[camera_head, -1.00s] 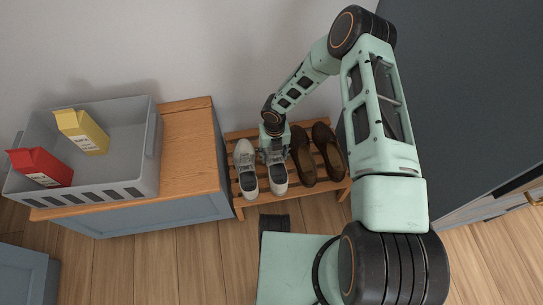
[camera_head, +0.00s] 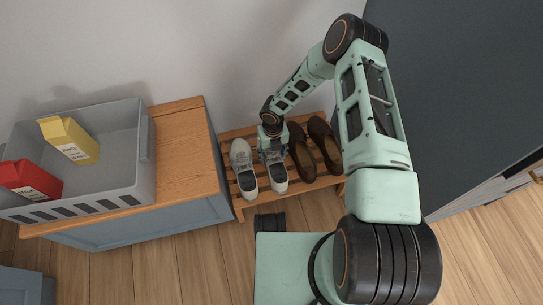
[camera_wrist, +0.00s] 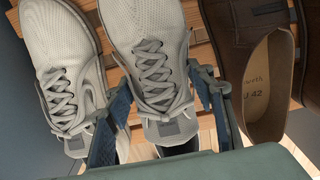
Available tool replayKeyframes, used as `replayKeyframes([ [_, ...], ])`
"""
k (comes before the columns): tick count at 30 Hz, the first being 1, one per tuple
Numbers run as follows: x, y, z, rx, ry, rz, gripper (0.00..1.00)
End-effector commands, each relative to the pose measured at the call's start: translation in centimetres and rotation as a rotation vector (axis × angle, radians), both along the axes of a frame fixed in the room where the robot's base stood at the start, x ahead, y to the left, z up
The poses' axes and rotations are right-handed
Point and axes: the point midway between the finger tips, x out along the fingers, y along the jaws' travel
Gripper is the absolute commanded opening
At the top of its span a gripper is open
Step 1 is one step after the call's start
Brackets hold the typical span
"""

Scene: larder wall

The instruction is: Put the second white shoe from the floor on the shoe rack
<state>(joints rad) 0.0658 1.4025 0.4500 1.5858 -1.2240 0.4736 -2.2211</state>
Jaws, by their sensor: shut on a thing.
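Two white shoes are side by side at the shoe rack (camera_head: 237,203), toes toward the wall. The left white shoe (camera_head: 243,172) stands on the slats; it also shows in the wrist view (camera_wrist: 58,45). The right white shoe (camera_head: 277,178) is between the fingers of my gripper (camera_head: 270,147). In the wrist view, my gripper (camera_wrist: 163,95) has one finger on each side of this shoe (camera_wrist: 150,30), near its laces and tongue, and is shut on it. The shoe looks level with its neighbour and seems to rest on the slats; its sole is hidden.
A pair of brown shoes (camera_head: 302,155) fills the rack's right part, close to my right finger. Left of the rack stands a cabinet (camera_head: 185,150) bearing a grey crate (camera_head: 120,185) with a red carton (camera_head: 30,180) and a yellow carton (camera_head: 70,140). A dark panel (camera_head: 470,90) rises at right.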

Motion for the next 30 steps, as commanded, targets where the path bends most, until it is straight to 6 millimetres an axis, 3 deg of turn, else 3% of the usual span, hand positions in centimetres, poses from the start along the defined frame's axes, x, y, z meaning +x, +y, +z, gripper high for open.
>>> replayKeyframes([
  [5, 0.0, 0.0, -0.3, 0.000, -0.001, 0.000, 0.15],
  [6, 0.0, 0.0, -0.4, 0.000, 0.000, 0.000, 0.51],
  [11, 0.0, 0.0, -0.2, 0.000, 0.000, 0.000, 0.67],
  [22, 0.0, 0.0, 0.2, 0.000, 0.000, 0.000, 0.67],
  [30, 0.1, 0.1, 5.6, 0.001, -0.003, 0.001, 0.67],
])
